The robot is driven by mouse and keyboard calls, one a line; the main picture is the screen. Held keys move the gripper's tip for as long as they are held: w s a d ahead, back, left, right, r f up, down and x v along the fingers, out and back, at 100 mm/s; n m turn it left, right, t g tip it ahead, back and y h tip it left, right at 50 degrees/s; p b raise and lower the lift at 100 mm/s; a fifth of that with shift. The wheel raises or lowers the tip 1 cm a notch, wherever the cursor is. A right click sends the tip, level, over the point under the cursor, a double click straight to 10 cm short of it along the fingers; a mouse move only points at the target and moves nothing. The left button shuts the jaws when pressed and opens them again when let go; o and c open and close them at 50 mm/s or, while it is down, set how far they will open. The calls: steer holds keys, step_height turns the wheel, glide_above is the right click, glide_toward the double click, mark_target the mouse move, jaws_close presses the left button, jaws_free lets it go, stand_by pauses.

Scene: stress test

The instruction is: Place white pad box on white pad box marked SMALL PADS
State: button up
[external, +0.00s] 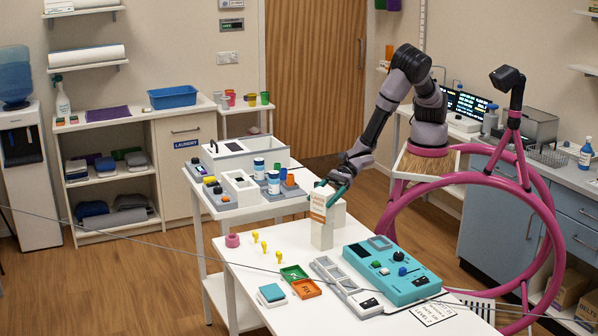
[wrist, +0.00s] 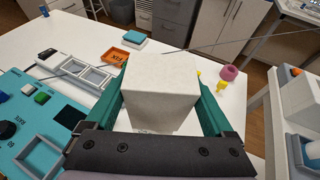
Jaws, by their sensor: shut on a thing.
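Directly below the held box in the external view is another white box (external: 322,238), standing on the table. Its marking is too small to read. The two boxes look stacked or nearly so; I cannot tell whether they touch.
On the white table (external: 262,308) are a teal device (external: 408,290), a grey sectioned tray (external: 330,268), green (external: 294,273) and orange (external: 306,289) trays, yellow pins (external: 264,246) and a pink roll (external: 232,240). A thin cable crosses the view. A second table with bottles stands behind.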

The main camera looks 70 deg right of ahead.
steer(key=o, duration=1.3)
steer(key=shift+r, duration=0.15)
steer(key=v, duration=1.2)
steer(key=shift+w, duration=0.1)
